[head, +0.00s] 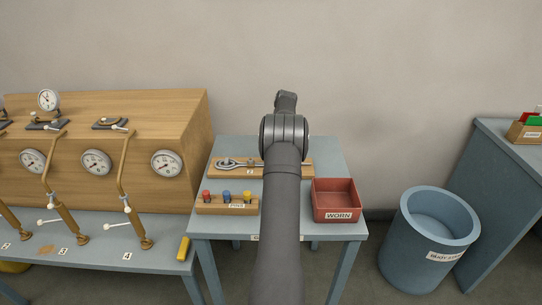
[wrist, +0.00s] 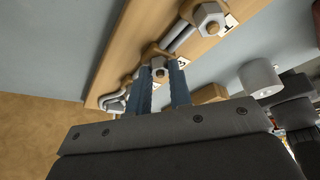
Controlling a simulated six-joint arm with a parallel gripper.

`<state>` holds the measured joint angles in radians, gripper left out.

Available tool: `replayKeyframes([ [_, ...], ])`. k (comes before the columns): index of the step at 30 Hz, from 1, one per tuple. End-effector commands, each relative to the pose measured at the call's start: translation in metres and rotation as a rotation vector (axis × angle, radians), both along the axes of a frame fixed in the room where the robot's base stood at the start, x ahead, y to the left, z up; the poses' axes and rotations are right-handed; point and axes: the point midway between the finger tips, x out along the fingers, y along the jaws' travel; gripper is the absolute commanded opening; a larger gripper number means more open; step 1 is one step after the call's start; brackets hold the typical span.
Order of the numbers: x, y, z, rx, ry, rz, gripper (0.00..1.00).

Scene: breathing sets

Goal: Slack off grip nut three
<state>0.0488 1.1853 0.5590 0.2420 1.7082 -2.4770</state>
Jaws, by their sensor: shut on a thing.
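In the wrist view my gripper (wrist: 162,80) has its two blue fingers closed around a grey hex-shaped metal piece (wrist: 162,72) at a wooden board (wrist: 118,58). Another hex-ended metal piece (wrist: 209,17) lies farther along the board, by a tag reading 1. In the head view my arm hides the gripper. On the blue bench, brass tube three (head: 66,215) stands by tag 3 (head: 63,252), with a small white-ended handle (head: 47,221) on it. Its grip nut is too small to make out.
The wooden board (head: 303,168) with a ratchet (head: 228,163) lies on the small table (head: 220,225), with a rack of coloured pegs (head: 227,209) in front. A red WORN tray (head: 336,200) stands right of my arm. A blue bin (head: 407,240) stands farther right.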

Motion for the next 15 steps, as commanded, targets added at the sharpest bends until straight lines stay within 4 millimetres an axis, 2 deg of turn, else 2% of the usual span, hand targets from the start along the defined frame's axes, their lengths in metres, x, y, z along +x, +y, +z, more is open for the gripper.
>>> replayKeyframes([
  [6,0.0013,-0.0001,-0.0004,-0.001,-0.001,0.12,0.0],
  [15,0.0014,0.0003,-0.0006,-0.001,-0.001,0.2,0.0],
])
